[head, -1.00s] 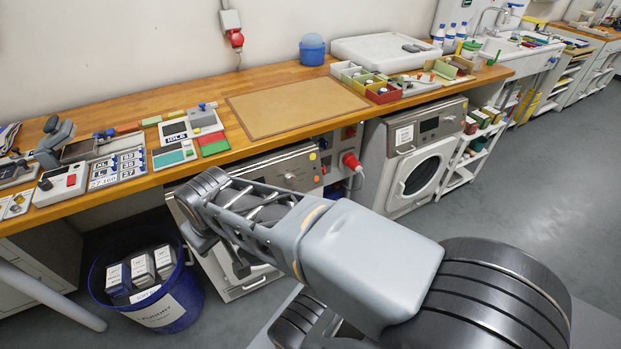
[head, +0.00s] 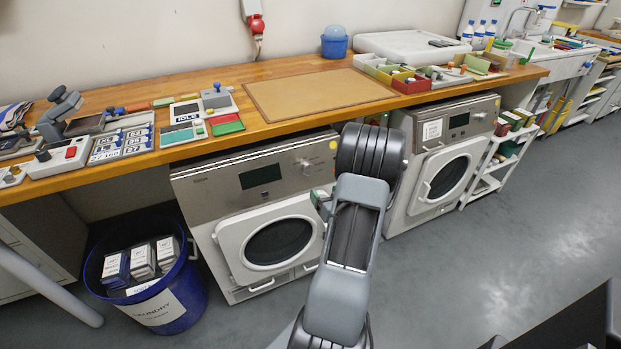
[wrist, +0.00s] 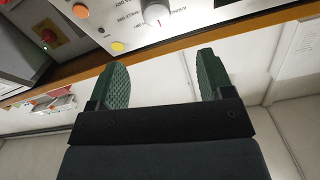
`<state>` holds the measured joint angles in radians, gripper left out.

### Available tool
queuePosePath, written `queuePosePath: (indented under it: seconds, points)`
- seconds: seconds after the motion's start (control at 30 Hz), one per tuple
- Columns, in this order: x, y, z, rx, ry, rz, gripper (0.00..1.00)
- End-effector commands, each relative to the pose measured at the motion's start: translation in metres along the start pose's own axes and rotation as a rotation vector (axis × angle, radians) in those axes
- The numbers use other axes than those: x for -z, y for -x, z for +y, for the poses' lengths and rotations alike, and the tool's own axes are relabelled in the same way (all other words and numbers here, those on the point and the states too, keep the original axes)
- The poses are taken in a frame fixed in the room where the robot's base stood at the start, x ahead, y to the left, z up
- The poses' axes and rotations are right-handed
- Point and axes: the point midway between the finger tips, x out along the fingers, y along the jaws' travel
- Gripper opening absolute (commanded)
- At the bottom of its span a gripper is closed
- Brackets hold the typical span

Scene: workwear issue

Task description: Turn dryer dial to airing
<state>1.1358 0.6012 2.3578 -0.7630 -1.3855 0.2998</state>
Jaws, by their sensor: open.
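The dryer (head: 262,216) is the left of two front-loading machines under the wooden counter. Its silver panel carries a dark display and a round dial (head: 304,164), partly edged by small markings. In the wrist view the white dial (wrist: 155,14) sits at the top, with a short red mark on its lower face and printed labels around it, too small to read surely. My gripper (wrist: 162,66) is open and empty, its two green pads apart below the dial and not touching it. In the head view my arm hides the panel's right side and most of the gripper.
An orange button (wrist: 81,11) and a yellow button (wrist: 118,46) lie left of the dial in the wrist view. A second machine (head: 447,160) stands to the right. A blue laundry bin (head: 170,304) stands on the floor at left. The counter edge overhangs the panel.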

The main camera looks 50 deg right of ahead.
Motion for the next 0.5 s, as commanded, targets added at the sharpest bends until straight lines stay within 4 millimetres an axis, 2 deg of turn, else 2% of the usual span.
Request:
queuePosePath:
  seconds: [0.17, 0.27, 0.5]
  points:
    - [-0.005, 0.001, 0.008, 0.008, -0.029, 0.049, 0.74]
    - [-0.005, -0.012, 0.007, 0.011, -0.031, 0.053, 0.74]
    - [-0.002, -0.059, 0.007, 0.011, -0.030, 0.052, 0.74]
